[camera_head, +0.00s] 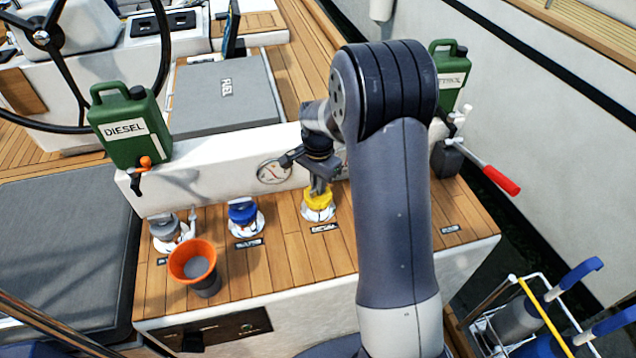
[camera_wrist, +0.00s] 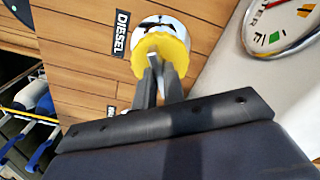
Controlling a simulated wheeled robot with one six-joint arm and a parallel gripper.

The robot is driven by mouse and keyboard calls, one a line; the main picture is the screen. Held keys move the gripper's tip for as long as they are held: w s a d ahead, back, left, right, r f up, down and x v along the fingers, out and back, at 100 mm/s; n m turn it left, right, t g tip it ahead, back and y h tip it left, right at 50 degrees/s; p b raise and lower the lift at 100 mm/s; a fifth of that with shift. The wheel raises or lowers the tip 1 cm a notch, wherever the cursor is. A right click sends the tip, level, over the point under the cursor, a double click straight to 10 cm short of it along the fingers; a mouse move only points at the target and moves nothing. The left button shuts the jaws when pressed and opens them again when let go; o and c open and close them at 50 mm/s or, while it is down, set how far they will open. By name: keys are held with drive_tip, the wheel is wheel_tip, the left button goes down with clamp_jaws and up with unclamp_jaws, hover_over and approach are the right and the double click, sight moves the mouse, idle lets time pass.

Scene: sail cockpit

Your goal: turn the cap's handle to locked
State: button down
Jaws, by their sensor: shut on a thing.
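The yellow cap (camera_head: 319,203) sits on a round white and chrome deck plate on the wooden top. It also shows in the wrist view (camera_wrist: 172,46), beside a black DIESEL label (camera_wrist: 121,32). My gripper (camera_head: 319,186) points down at the cap from above. In the wrist view my gripper (camera_wrist: 155,66) is shut on the cap's grey upright handle (camera_wrist: 153,59). The fingers hide much of the handle. I cannot read any locked mark on the cap or plate.
A blue cap (camera_head: 243,212) and a grey cap (camera_head: 164,228) stand to the left. An orange-rimmed bucket (camera_head: 194,266) stands in front of them. A green DIESEL can (camera_head: 130,127) and a round gauge (camera_head: 273,171) are behind. A red-handled lever (camera_head: 500,180) sticks out at right.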

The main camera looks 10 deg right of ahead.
drive_tip(key=m, duration=0.6)
drive_tip(key=shift+m, duration=0.3)
idle(0.5)
drive_tip(key=c, duration=1.5)
unclamp_jaws()
wheel_tip(320, 180, up, 11)
drive_tip(key=shift+f, duration=0.15)
